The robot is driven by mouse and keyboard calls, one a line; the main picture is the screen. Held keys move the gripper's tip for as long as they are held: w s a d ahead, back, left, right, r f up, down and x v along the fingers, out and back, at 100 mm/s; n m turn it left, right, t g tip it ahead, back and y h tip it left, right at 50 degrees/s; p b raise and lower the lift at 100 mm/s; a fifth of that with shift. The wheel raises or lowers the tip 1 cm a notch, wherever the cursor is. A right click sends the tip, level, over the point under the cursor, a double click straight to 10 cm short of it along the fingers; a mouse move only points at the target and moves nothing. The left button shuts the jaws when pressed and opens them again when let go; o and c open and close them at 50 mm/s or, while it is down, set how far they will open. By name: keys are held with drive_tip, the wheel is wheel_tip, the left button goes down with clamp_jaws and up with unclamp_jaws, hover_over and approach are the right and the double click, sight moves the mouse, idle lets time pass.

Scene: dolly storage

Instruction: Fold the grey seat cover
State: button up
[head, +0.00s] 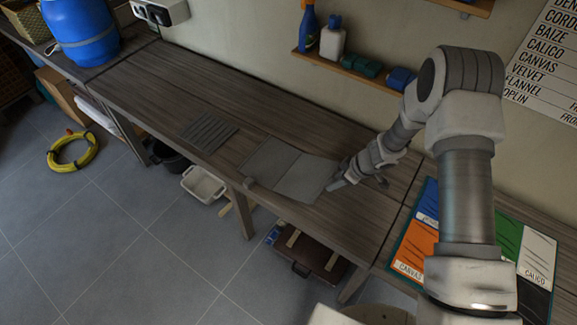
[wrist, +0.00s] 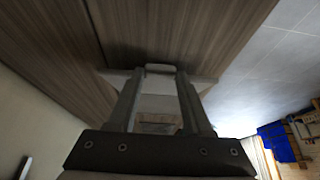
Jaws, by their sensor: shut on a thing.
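The grey seat cover (head: 268,160) lies on the wooden workbench, with a crease running across its middle. Its right part (head: 302,176) looks lighter and reaches up to my gripper (head: 340,184). My gripper is at the cover's right edge, low over the bench, shut on that edge. In the wrist view, my two fingers (wrist: 160,72) point at the wood, and a pale grey piece of the cover (wrist: 203,84) shows around and between them. The fingers hide part of the held edge.
A dark slatted mat (head: 207,133) lies left of the cover. A coloured sorting board (head: 415,240) lies at the right, and a blue barrel (head: 82,30) stands far left. The bench (head: 165,85) between barrel and mat is clear.

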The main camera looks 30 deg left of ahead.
drive_tip(key=shift+w+a+r+h+p, duration=0.1)
drive_tip(key=shift+a+r+h+p, duration=0.25)
drive_tip(key=shift+p, duration=1)
drive_tip(key=shift+s+a+r+h+p, duration=0.15)
drive_tip(key=shift+r+p, duration=0.35)
drive_tip(key=shift+p, duration=0.9)
drive_tip(key=shift+w+a+r+h+p, duration=0.2)
drive_tip(key=shift+r+p, duration=0.25)
drive_tip(key=shift+p, duration=0.9)
drive_tip(key=a+r+h+p, duration=0.1)
drive_tip(key=p, duration=0.2)
drive_tip(key=shift+a+r, duration=0.1)
drive_tip(key=shift+r, duration=0.05)
drive_tip(key=shift+a, duration=0.1)
drive_tip(key=shift+a+r+h, duration=0.1)
drive_tip(key=shift+a+h, duration=0.1)
drive_tip(key=shift+h, duration=0.1)
drive_tip(key=shift+w+a+r+g+h, duration=0.15)
drive_tip(key=shift+a+r+g+h, duration=0.15)
drive_tip(key=shift+a+r+h, duration=0.4)
drive_tip(key=shift+w+a+r+h, duration=0.15)
drive_tip(key=shift+a+r+h, duration=0.55)
drive_tip(key=shift+a+r, duration=0.35)
